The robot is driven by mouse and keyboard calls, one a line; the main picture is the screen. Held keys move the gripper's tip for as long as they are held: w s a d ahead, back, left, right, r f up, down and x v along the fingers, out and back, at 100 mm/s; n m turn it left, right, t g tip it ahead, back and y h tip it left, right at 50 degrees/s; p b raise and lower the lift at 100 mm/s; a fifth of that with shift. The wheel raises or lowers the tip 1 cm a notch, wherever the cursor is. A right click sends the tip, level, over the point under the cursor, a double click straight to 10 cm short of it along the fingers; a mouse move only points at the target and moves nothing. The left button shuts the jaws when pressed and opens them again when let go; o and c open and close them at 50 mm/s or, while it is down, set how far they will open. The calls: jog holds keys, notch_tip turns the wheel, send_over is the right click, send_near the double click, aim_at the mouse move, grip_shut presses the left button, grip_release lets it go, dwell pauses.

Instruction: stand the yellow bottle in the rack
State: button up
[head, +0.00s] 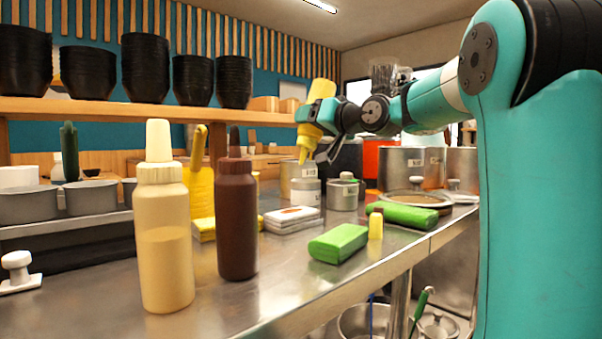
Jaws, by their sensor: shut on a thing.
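The yellow bottle (322,88) is held in the air above the back part of the steel counter. It is tilted and upside down, with its nozzle pointing down and slightly left. My gripper (316,116) is shut around its middle and hides part of it. No rack for the bottle can be clearly made out. A cream bottle (164,240) and a dark brown bottle (237,220) stand upright at the front left of the counter, apart from my gripper.
A yellow upright item (201,190) stands behind the bottles. Green packs (338,243), a small yellow bottle (376,224) and metal canisters (343,194) occupy the counter's middle and back. A wooden shelf (100,109) with black bowl stacks is at upper left. The front counter strip is clear.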

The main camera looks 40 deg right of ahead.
jog(key=shift+r, duration=0.7)
jog(key=shift+f, duration=0.1)
jog(key=w+r+p, duration=0.1)
jog(key=p, duration=0.3)
jog(key=shift+d+r+m, duration=0.1)
jog(key=shift+r+m, duration=0.1)
jog(key=shift+m, duration=0.2)
jog(key=m+p, duration=0.1)
jog(key=p, duration=0.3)
jog(key=w+r+m+p, duration=0.1)
jog(key=p, duration=0.3)
jog(key=shift+w+d+r+y, duration=0.1)
jog(key=shift+w+y, duration=0.15)
jog(key=shift+y, duration=0.05)
jog(key=m+p, duration=0.1)
jog(key=p, duration=0.2)
jog(key=m+p, duration=0.2)
jog(key=p, duration=0.2)
jog(key=m+p, duration=0.2)
jog(key=p, duration=0.1)
jog(key=shift+w+a+r+p, duration=0.25)
jog(key=shift+w+r+p, duration=0.05)
jog(key=shift+r+p, duration=0.1)
